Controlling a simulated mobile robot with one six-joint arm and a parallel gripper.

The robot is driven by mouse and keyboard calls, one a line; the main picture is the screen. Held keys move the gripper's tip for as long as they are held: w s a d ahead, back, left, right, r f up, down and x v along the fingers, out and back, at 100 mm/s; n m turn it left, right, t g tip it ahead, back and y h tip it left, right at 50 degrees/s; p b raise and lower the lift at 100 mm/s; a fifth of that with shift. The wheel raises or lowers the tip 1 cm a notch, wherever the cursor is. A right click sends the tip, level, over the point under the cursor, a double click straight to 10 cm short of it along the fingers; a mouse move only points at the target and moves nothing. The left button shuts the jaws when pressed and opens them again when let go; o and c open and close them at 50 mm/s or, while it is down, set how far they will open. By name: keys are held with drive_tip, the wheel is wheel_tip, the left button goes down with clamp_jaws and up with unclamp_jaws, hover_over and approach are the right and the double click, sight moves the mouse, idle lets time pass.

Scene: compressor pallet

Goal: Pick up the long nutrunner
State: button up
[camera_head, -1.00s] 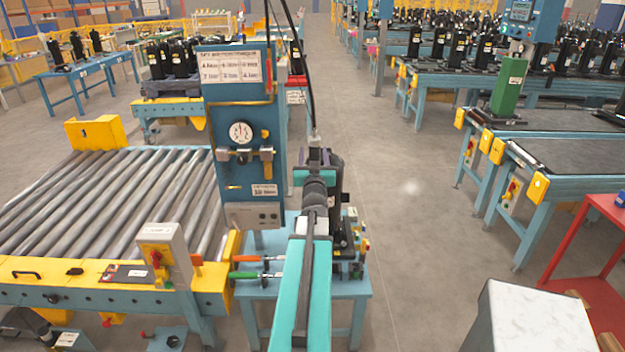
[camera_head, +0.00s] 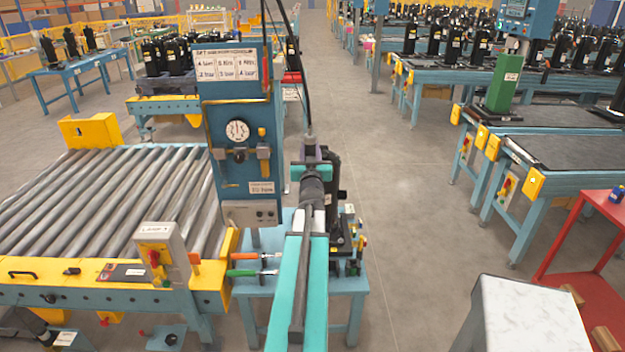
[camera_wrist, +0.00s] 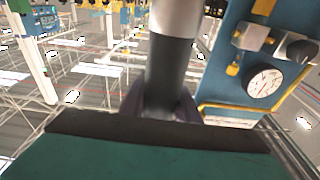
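A long tool, which I take for the long nutrunner, hangs upright from a dark cable in front of the blue gauge panel. In the head view its top (camera_head: 310,138) shows just above my gripper (camera_head: 312,157), and my own arm hides the lower part. In the wrist view the nutrunner (camera_wrist: 173,75) is a dark tube with a silver upper section. It stands between the purple fingers of my gripper (camera_wrist: 162,105), one on each side. The fingers are close to the tube, but I cannot tell whether they press on it.
The blue panel (camera_head: 225,110) with its gauge stands close at the left. Below is a small blue table (camera_head: 258,300) with orange- and green-handled tools. A roller conveyor (camera_head: 110,200) lies further left. The floor (camera_head: 410,210) to the right is clear.

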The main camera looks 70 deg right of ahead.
clamp_jaws()
idle(0.9)
idle(0.4)
